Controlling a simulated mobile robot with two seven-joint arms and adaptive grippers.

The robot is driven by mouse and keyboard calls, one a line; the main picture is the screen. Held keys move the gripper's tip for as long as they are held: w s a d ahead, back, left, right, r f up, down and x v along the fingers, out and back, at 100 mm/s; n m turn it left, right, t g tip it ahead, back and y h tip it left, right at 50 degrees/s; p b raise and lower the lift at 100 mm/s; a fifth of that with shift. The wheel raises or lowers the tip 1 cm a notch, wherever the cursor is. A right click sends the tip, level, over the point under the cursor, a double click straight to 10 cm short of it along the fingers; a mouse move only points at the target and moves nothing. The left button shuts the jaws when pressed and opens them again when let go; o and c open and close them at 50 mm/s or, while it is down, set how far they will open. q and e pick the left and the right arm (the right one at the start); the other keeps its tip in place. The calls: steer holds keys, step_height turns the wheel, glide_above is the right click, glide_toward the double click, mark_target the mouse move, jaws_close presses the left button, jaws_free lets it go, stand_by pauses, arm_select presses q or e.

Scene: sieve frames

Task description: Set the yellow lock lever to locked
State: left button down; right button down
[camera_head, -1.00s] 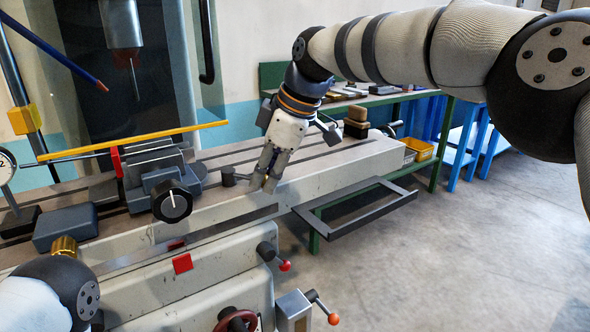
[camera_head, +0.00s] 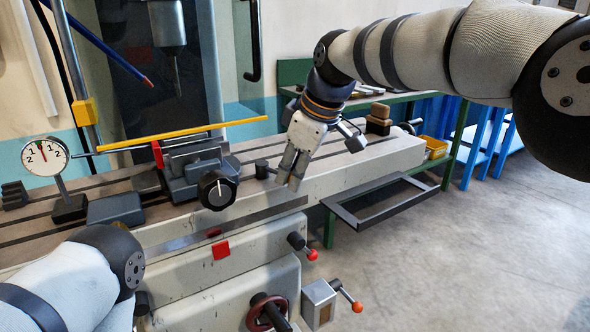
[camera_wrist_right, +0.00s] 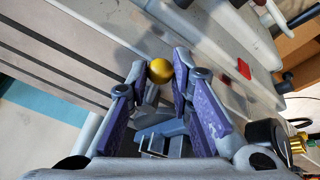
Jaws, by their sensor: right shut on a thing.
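The yellow lock lever shows in the right wrist view as a yellow ball knob (camera_wrist_right: 160,70) between my right fingertips. My right gripper (camera_head: 290,172) is at the front edge of the machine table in the head view, shut on this knob. In that view the fingers hide the knob. A dark cylindrical hub (camera_head: 262,168) stands just left of the fingertips. The lever's exact angle cannot be told. My left arm comes in at the lower left of the head view; its gripper is out of the picture.
A vise (camera_head: 195,172) with a long yellow bar (camera_head: 195,134) and a black dial knob (camera_head: 217,190) sits left of the gripper. A dial gauge (camera_head: 45,157) stands farther left. Wooden blocks (camera_head: 379,118) lie behind. A grey frame (camera_head: 382,203) juts out at the right.

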steer(key=c, duration=1.4)
jaws_free()
steer(key=v, duration=1.2)
steer(key=shift+f, duration=0.1)
